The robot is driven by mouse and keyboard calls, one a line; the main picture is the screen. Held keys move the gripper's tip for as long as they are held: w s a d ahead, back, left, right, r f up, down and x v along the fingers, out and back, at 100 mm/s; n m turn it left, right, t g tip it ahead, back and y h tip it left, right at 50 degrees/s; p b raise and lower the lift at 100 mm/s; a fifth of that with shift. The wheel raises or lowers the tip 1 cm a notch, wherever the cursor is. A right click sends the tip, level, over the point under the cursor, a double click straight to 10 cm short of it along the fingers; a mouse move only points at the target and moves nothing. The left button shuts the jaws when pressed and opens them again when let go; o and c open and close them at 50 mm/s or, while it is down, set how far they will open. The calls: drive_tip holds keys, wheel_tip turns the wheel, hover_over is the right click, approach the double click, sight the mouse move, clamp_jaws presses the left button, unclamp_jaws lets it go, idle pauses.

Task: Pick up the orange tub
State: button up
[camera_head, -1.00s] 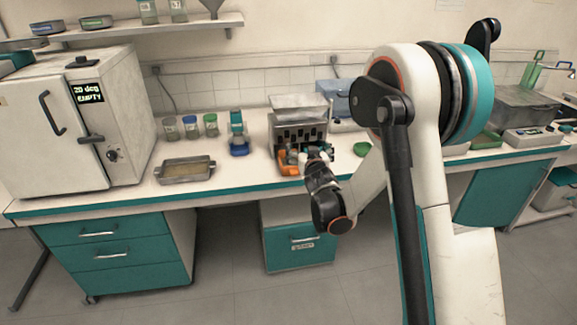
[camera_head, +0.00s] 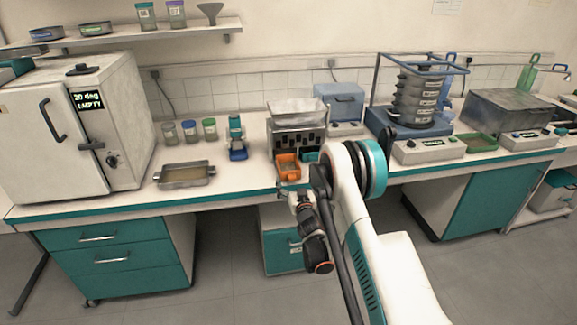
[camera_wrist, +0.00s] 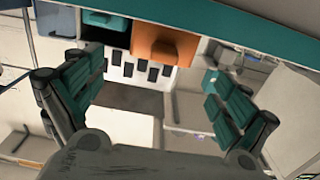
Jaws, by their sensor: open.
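The orange tub (camera_head: 288,168) stands on the bench at the front of a grey metal box with dark slots (camera_head: 297,138). A teal tub (camera_head: 311,156) is beside it on the right, partly hidden by my arm. In the wrist view the orange tub (camera_wrist: 172,45) lies beyond and between my spread fingers, near the slots, with the teal tub (camera_wrist: 104,21) to its left. My gripper (camera_head: 292,194) is open and empty at the bench's front edge, just short of the orange tub. Its two fingers (camera_wrist: 152,80) are wide apart and do not touch the tub.
A metal tray (camera_head: 185,175) and a blue device (camera_head: 237,138) stand to the left on the bench, with several small jars behind. An oven (camera_head: 75,125) is at far left. A sieve stack (camera_head: 416,100) stands at right. The bench has a teal front edge (camera_head: 120,207).

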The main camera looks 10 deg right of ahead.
sight(292, 172)
drive_tip(key=w+b, duration=0.1)
drive_tip(key=w, duration=0.4)
drive_tip(key=shift+w+f+b, duration=0.15)
drive_tip(key=shift+w+b, duration=0.05)
drive_tip(key=shift+b, duration=0.1)
drive_tip(key=shift+w, duration=0.45)
drive_tip(key=w, duration=0.1)
drive_tip(key=w+b, duration=0.2)
drive_tip(key=w, duration=0.1)
drive_tip(key=shift+f, duration=0.25)
drive_tip(key=shift+w+r+b, duration=0.15)
drive_tip(key=shift+w+b, duration=0.15)
drive_tip(key=shift+w, duration=0.25)
drive_tip(key=c, duration=1.2)
